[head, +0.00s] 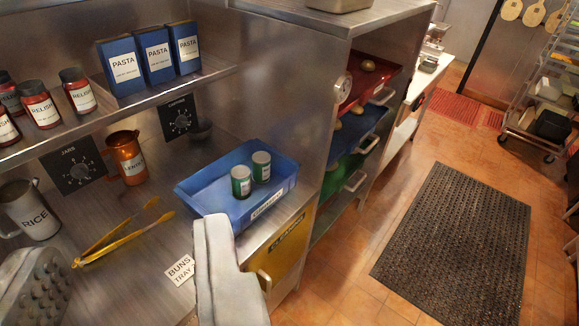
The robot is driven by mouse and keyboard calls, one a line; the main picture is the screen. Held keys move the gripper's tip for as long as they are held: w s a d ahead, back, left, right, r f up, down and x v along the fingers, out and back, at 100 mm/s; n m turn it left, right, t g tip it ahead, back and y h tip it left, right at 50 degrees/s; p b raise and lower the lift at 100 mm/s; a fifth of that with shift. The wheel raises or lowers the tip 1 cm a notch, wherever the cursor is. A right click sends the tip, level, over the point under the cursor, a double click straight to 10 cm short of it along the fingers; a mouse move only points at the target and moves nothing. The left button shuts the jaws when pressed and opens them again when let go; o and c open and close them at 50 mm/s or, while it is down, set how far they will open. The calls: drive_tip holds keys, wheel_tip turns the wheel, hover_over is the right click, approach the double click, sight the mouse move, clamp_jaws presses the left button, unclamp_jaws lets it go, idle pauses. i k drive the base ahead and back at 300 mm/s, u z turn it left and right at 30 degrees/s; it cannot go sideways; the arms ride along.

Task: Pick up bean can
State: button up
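Two small green cans with pale labels stand upright in a blue tray (215,203) on the steel counter. One can (241,182) is nearer and to the left, the other can (261,167) is just behind it to the right. Their label text is too small to read, so I cannot tell which is the bean can. My gripper (130,242) is open, with its two pale fingers wide apart at the bottom left. Nothing is held between them. The right finger appears just in front of the tray's near edge; the cans are up and right of it.
Yellow tongs (125,232), a RICE pitcher (30,212) and a copper pitcher (128,157) stand or lie left of the tray. A shelf above holds PASTA boxes (158,57) and RELISH jars (40,106). A black mat (455,240) lies on open floor at right.

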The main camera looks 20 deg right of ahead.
sight(241, 180)
drive_tip(key=z, duration=0.45)
drive_tip(key=i, duration=1.15)
drive_tip(key=z, duration=0.2)
